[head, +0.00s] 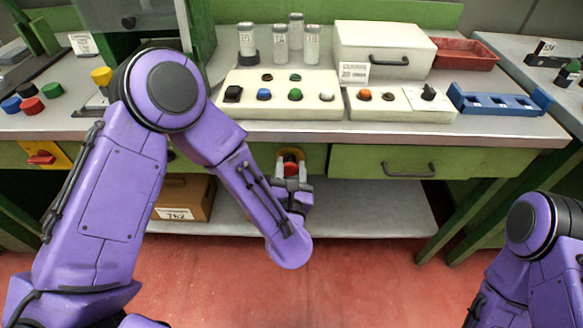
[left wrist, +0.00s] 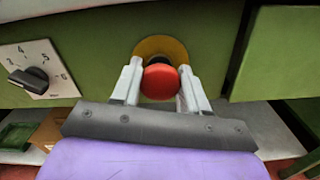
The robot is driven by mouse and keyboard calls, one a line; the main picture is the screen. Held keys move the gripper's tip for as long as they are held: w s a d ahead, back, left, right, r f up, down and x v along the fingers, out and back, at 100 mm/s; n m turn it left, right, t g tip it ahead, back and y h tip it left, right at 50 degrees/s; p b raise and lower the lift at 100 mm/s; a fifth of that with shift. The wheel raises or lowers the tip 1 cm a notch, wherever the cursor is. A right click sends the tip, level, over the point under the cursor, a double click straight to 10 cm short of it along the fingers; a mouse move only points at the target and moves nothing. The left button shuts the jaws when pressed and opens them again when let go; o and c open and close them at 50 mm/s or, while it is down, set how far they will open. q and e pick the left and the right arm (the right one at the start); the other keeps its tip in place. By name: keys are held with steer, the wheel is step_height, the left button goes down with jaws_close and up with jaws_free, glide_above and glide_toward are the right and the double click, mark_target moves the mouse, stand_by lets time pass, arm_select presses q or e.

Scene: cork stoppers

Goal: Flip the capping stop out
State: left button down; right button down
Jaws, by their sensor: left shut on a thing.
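The capping stop is a red mushroom button on a yellow round plate, set in the green front of the bench. In the head view the red button (head: 290,169) shows just above my left gripper (head: 291,178), with its yellow plate (head: 291,153) behind. In the left wrist view the red button (left wrist: 160,82) sits between the two fingers of my left gripper (left wrist: 161,88), and the yellow plate (left wrist: 162,45) shows above it. The fingers are shut on the button's sides. My right arm shows at the right edge; its gripper is out of view.
A black rotary knob on a numbered plate (left wrist: 37,70) is left of the button in the wrist view. A drawer with a handle (head: 411,170) is to the right. A red switch on a yellow plate (head: 41,158) is at far left. Buttons and vials stand on the bench.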

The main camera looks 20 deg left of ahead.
arm_select(q)
steer(key=shift+s+r, duration=0.1)
steer(key=c, duration=0.8)
jaws_free()
steer(key=shift+o, duration=1.1)
steer(key=shift+d+r, duration=0.1)
steer(key=shift+s, duration=0.1)
steer(key=shift+s+d, duration=0.15)
steer(key=shift+s, duration=0.15)
steer(key=b+v, duration=0.1)
steer(key=v, duration=0.9)
